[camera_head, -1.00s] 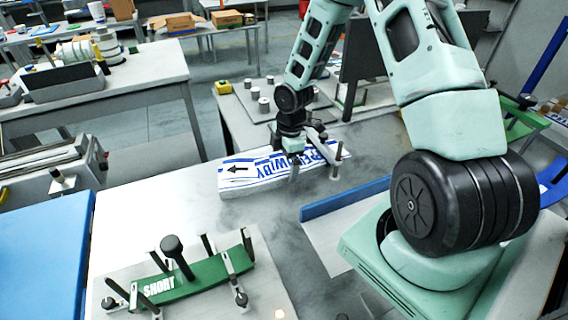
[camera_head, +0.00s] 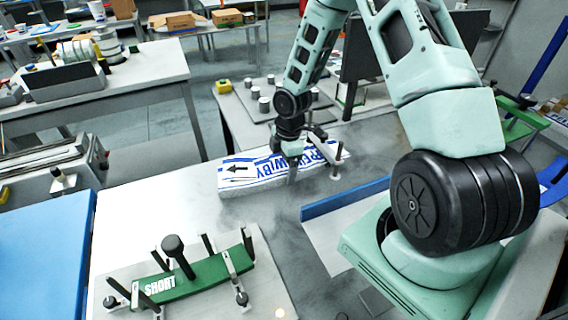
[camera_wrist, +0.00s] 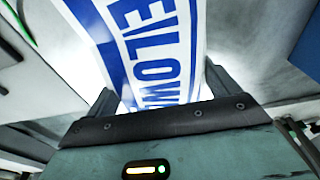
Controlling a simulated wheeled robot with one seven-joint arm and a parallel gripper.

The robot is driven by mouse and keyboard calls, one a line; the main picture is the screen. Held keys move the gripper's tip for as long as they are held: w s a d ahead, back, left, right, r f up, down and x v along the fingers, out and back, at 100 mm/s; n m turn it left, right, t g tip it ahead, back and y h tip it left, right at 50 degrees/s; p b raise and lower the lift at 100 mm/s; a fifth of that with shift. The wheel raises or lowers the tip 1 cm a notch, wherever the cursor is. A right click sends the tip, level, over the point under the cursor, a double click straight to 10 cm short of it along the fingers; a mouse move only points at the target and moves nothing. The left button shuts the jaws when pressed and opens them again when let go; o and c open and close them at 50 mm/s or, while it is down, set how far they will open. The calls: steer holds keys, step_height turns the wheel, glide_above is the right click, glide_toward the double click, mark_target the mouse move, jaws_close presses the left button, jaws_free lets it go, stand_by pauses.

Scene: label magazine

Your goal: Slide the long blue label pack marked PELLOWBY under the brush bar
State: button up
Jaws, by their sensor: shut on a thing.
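The long label pack (camera_head: 236,182) is white with blue stripes, a black arrow pointing left, and blue lettering that partly reads as PELLOWBY. It lies lengthwise at the far part of the pale worktop, at or just above the surface; I cannot tell which. My gripper (camera_head: 293,170) is shut on the pack, pointing down near its middle-right part. In the wrist view my gripper (camera_wrist: 160,98) has a finger on each side of the pack (camera_wrist: 150,45), with part of the blue lettering showing. I cannot pick out the brush bar with certainty.
A green curved piece marked SHORT (camera_head: 196,277) sits among dark posts on a plate at the front left. A blue upright strip (camera_head: 345,197) stands right of the pack's near side. A blue panel (camera_head: 45,250) is at left. Pale worktop (camera_head: 150,215) left of the pack is clear.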

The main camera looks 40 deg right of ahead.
steer(key=o, duration=1.3)
steer(key=shift+o, duration=0.2)
step_height(320, 180, up, 17)
steer(key=d, duration=0.2)
steer(key=shift+s+r+b, duration=0.15)
steer(key=shift+s+b, duration=0.1)
steer(key=shift+b, duration=0.05)
steer(key=s+a+r+m, duration=0.1)
steer(key=s+a, duration=0.2)
steer(key=a, duration=0.7)
steer(key=s+a+r+m+b, duration=0.2)
steer(key=s+a+m, duration=0.4)
steer(key=s+a, duration=1.1)
steer(key=s, duration=0.3)
steer(key=shift+s+a+r+h, duration=0.2)
steer(key=shift+h, duration=0.2)
